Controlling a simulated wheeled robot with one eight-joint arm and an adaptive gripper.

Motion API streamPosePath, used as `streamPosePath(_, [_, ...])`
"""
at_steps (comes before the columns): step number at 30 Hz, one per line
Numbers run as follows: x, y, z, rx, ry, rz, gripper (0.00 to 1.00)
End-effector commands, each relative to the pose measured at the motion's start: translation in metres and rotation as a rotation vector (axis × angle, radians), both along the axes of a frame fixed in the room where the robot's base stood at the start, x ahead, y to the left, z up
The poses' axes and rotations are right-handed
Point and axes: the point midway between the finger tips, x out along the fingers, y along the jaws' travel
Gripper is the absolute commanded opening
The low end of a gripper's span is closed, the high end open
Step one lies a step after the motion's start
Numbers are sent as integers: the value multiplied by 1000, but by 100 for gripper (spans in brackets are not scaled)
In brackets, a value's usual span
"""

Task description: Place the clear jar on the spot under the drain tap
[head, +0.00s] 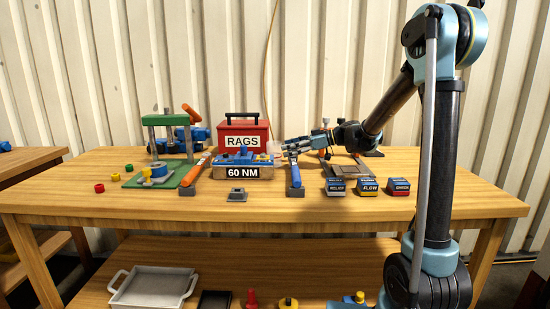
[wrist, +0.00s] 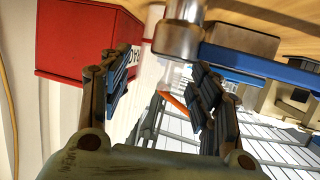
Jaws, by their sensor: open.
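A small pale see-through shape, which looks like the clear jar (head: 273,147), stands at the tip of my gripper (head: 281,149) in the head view, in front of the red box. My gripper reaches in from the right, low over the table. In the wrist view my gripper (wrist: 158,88) has its two fingers apart. A pale, see-through area (wrist: 147,72) shows between and beyond them; its outline is unclear and I cannot tell whether a finger touches it. I cannot make out the drain tap or the spot under it with certainty.
The red RAGS box (head: 243,134) stands behind the 60 NM block (head: 238,172). A blue-handled tool (head: 294,172) stands close to my gripper. A green-based press (head: 160,174) is at left. RELIEF, FLOW and a third labelled block (head: 398,187) sit at right. The front table edge is mostly clear.

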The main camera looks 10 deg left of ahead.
Motion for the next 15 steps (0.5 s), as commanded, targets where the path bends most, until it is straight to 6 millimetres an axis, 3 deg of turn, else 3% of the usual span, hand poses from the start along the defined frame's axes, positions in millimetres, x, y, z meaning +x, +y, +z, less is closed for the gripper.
streamPosePath(15, [-3, 37, -14, 0, 0, 2, 57])
